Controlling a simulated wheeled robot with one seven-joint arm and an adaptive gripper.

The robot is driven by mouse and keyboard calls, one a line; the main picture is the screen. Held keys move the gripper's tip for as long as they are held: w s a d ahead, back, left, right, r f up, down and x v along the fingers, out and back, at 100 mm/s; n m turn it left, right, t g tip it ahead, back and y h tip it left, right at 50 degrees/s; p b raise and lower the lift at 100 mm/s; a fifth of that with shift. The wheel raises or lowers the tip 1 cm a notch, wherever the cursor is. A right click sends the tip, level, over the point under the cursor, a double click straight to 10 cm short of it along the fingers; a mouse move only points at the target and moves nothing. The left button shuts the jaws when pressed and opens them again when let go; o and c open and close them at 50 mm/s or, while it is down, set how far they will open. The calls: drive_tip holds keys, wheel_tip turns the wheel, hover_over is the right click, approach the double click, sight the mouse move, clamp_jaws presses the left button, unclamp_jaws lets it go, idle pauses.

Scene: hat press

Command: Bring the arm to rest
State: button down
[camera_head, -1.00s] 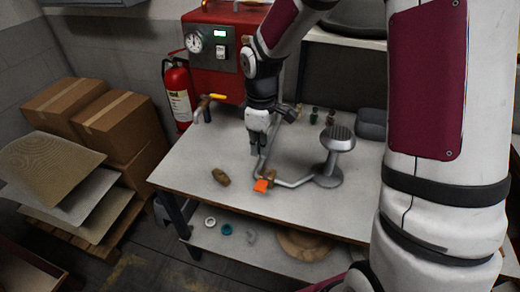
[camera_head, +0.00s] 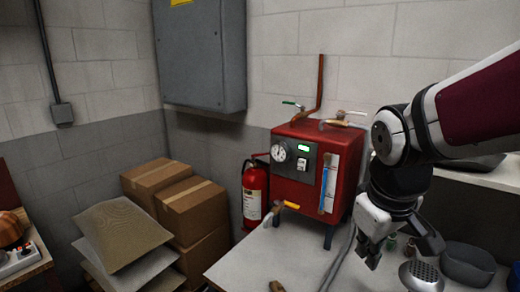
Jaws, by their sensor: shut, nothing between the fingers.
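My gripper (camera_head: 368,252) hangs from my arm at the right of the head view, fingers pointing down. It is shut and empty. It is above the table (camera_head: 245,272), just right of the red boiler box (camera_head: 310,175) and left of a grey perforated round head (camera_head: 421,275). My arm reaches in from the right edge of the view.
The boiler has a dial, a green display and a yellow-handled tap. A fire extinguisher (camera_head: 255,195) stands left of it. Cardboard boxes (camera_head: 195,215) and sheets (camera_head: 122,233) are at left. A grey cabinet (camera_head: 200,50) is on the wall.

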drive_tip(key=s+r+m+t+y, duration=0.1)
drive_tip(key=s+r+m, duration=0.3)
drive_tip(key=s, duration=0.6)
drive_tip(key=shift+s+r+m+t, duration=0.35)
drive_tip(key=shift+r+t, duration=0.25)
drive_tip(key=shift+t, duration=0.2)
